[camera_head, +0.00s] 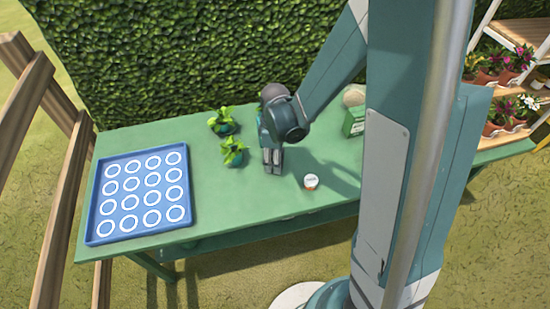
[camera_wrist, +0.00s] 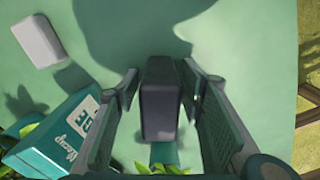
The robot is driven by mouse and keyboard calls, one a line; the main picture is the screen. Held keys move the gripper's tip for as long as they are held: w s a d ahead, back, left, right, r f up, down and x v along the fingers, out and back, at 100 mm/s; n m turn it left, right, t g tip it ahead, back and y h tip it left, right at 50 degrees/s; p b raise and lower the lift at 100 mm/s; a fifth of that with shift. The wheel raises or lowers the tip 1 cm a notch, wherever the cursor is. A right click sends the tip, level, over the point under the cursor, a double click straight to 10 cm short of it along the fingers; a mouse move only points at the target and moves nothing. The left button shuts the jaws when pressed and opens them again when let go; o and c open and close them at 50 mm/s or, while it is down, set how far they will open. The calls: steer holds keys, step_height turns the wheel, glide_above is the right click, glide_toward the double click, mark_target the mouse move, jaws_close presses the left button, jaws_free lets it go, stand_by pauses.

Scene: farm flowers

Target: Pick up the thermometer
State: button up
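My gripper (camera_head: 272,168) is low over the middle of the green table. In the wrist view, a dark grey upright block (camera_wrist: 160,100) stands between the two fingers of my gripper (camera_wrist: 160,88). The fingers are apart, with a narrow gap showing on each side of the block. The block may be the thermometer, but its face is not visible. I cannot tell for certain which is the thermometer.
Two potted plants (camera_head: 233,152) (camera_head: 222,122) stand left of my gripper. A blue tray with white rings (camera_head: 92,222) lies at the table's left end. A green box (camera_head: 355,118) stands behind right. The front middle of the table is clear.

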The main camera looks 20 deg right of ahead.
stand_by(0.4)
steer(key=c, duration=1)
steer(key=shift+r, duration=0.2)
steer(key=shift+r+p, duration=1.4)
steer(key=shift+r, duration=3.4)
